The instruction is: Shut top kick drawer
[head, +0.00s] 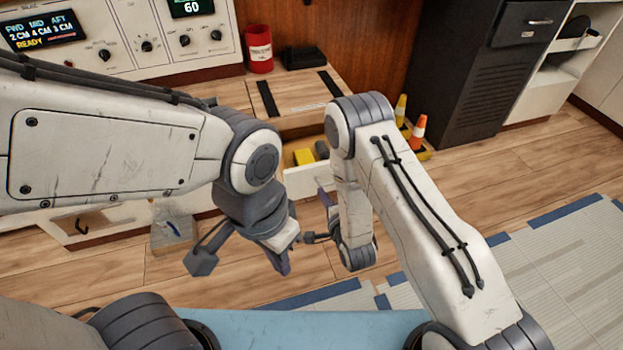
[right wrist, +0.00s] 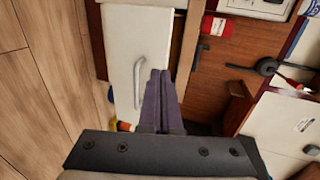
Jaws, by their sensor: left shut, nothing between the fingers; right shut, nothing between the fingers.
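A white drawer (head: 302,186) stands pulled out under the wooden step in the head view, with a yellow block (head: 304,157) and a grey item (head: 322,149) inside. Its white front (right wrist: 122,45) with a metal handle (right wrist: 139,70) shows in the right wrist view. My right gripper (head: 326,198) is shut and empty at the drawer front; its fingers (right wrist: 159,75) overlap the front's edge in the right wrist view, and I cannot tell whether they touch. My left gripper (head: 282,262) is shut and empty, lower and nearer to me, apart from the drawer.
A wooden step (head: 298,95) with black strips lies above the drawer. A red can (head: 258,49) stands behind it. Orange and yellow cones (head: 418,131) stand to the right, before a dark cabinet (head: 470,75). Another handled front (head: 85,224) is at lower left.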

